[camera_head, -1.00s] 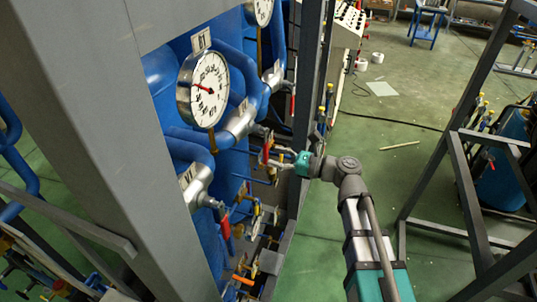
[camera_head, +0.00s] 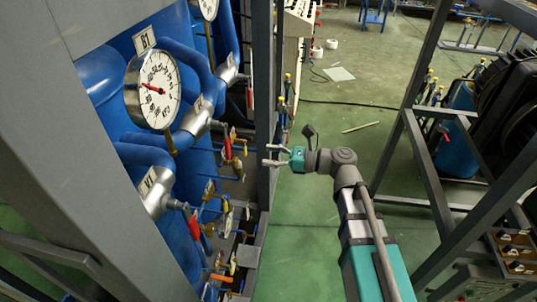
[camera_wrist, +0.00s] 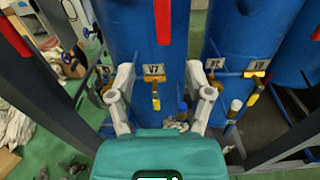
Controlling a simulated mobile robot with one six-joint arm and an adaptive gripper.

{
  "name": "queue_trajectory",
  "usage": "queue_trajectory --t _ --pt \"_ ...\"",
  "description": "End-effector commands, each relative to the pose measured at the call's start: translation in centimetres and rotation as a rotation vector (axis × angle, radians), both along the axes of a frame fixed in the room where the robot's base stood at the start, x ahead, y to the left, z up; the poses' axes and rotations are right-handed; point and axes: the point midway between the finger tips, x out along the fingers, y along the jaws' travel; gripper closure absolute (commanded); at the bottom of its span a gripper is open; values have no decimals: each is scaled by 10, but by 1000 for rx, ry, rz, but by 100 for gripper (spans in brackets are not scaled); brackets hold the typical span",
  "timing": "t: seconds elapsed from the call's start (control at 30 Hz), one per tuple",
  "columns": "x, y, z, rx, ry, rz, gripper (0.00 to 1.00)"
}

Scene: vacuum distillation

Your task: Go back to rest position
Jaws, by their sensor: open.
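My gripper (camera_head: 274,155) is open and empty in the head view, at the end of my arm, pointing left toward the rig of blue tanks. Its fingers stand just at the dark upright post, apart from the valves as far as I can see. In the wrist view my gripper (camera_wrist: 160,100) shows two spread grey fingers with nothing between them. Behind them is a blue tank (camera_wrist: 130,30) with a label reading V7 and a yellow-handled valve (camera_wrist: 155,92).
A grey frame post (camera_head: 264,90) stands close to my fingertips. A pressure gauge (camera_head: 153,88) and red-handled valves (camera_head: 195,227) are on the left. Another dark metal frame (camera_head: 425,170) stands right. Green floor (camera_head: 330,215) lies open between the two rigs.

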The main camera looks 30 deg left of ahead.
Motion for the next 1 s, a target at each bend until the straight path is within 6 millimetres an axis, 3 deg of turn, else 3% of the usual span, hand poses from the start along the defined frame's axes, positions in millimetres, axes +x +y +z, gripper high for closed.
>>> queue_trajectory --t 0.57,0.77,1.0 --pt "5 -7 -8 -13 -47 -11 34" --pt "23 -38 -39 -76 -246 -38 34" --pt "58 -111 -101 -233 -629 -24 34"
